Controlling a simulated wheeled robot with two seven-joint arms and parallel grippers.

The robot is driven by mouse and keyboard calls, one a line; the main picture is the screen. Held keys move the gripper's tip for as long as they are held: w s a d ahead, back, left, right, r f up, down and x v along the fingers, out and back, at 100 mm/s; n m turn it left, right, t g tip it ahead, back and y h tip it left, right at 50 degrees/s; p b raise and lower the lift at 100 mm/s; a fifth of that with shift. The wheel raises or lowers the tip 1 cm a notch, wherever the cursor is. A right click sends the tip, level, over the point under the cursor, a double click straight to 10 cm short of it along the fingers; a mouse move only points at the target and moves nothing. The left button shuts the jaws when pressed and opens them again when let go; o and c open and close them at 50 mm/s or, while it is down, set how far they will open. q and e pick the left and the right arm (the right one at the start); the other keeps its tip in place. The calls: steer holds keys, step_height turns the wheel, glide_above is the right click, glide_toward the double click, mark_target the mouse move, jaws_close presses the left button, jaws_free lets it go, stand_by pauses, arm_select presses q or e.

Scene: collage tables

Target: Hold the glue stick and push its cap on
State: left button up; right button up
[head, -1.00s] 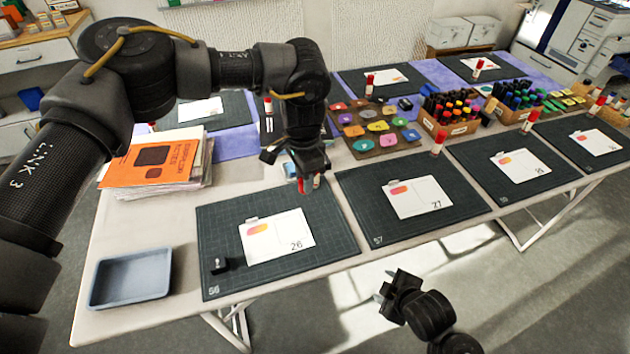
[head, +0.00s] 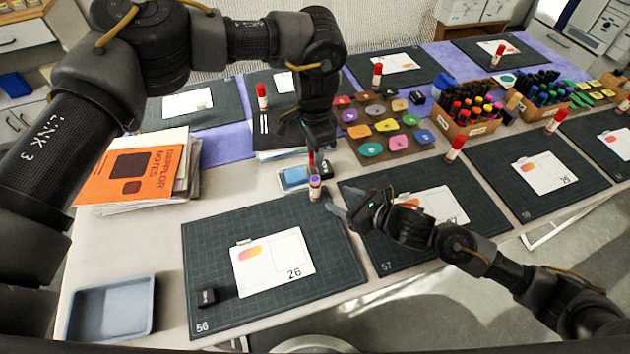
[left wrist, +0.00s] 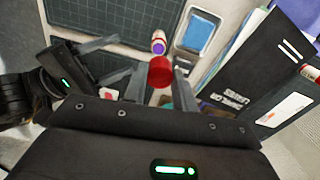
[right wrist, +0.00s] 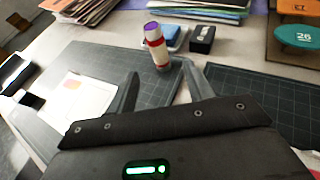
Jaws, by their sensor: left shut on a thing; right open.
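The glue stick (head: 315,188), white with a red band and a purple top, stands upright and uncapped by the far right corner of mat 56. It also shows in the left wrist view (left wrist: 158,43) and the right wrist view (right wrist: 156,48). My left gripper (head: 314,150) is shut on the red cap (left wrist: 160,71), held above the glue stick and apart from it. In the head view the cap (head: 311,160) is partly hidden by the fingers. My right gripper (head: 345,205) is open and empty, low beside the glue stick, which stands ahead of its fingers (right wrist: 163,88).
A blue ink pad (head: 294,178) and a black block (head: 326,168) lie just behind the glue stick. A card (head: 273,263) lies on mat 56 (head: 215,235). A blue-grey tray (head: 108,308) and a stack of folders (head: 140,172) are at the left.

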mark_target(311, 187)
steer(key=shift+s+r, duration=0.15)
steer(key=shift+s, duration=0.05)
steer(key=shift+w+a+f, duration=0.25)
steer(key=shift+w, duration=0.15)
steer(key=x, duration=1.1)
steer(key=shift+w, duration=0.1)
jaws_close()
